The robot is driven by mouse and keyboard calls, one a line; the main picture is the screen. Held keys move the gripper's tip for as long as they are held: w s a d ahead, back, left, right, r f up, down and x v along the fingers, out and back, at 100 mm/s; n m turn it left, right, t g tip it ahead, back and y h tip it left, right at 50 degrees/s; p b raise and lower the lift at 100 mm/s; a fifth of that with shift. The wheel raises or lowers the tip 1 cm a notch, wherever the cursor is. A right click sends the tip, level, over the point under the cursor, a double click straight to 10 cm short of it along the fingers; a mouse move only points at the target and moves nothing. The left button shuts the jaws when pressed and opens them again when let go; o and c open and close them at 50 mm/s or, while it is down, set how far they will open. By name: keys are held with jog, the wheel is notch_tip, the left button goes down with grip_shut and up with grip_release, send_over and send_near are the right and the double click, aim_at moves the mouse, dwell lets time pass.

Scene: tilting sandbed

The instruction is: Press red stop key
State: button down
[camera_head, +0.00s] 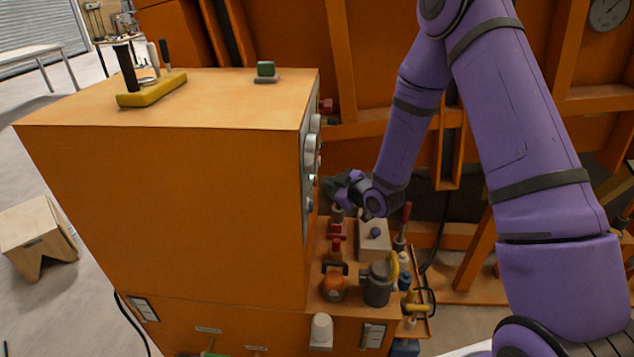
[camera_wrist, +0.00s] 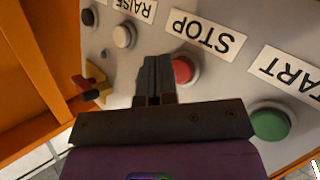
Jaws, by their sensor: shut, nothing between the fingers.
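The red stop key (camera_wrist: 184,70) is a round red button in a pale ring on a light panel, under a label reading STOP (camera_wrist: 205,32), in the wrist view. My gripper (camera_wrist: 157,62) is shut and empty, with its dark fingertips just left of the red key in the picture. The fingers overlap the key's left edge in the view; I cannot tell whether they touch it. In the head view my gripper (camera_head: 335,185) is at the panel side of the orange cabinet, and the red key cannot be made out there.
A green button (camera_wrist: 270,124) under a START label (camera_wrist: 291,75) is to the right. A white button (camera_wrist: 124,36), a dark button (camera_wrist: 88,17) and a red-and-yellow switch (camera_wrist: 90,88) are to the left. Below my arm, a shelf holds an orange pot (camera_head: 333,287) and a grey can (camera_head: 377,285).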

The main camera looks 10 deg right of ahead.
jog(key=shift+a, duration=0.15)
jog(key=shift+w+a, duration=0.1)
jog(key=shift+a, duration=0.15)
jog(key=shift+w+a, duration=0.15)
jog(key=shift+a, duration=0.35)
dwell(0.8)
jog(key=shift+d, duration=0.1)
jog(key=shift+s+d, duration=0.3)
jog(key=shift+d, duration=0.45)
jog(key=shift+s+d, duration=0.25)
jog(key=shift+d, duration=0.55)
jog(key=shift+s+d, duration=0.25)
jog(key=shift+d, duration=0.55)
jog(key=shift+s+d, duration=0.25)
jog(key=shift+d, duration=0.55)
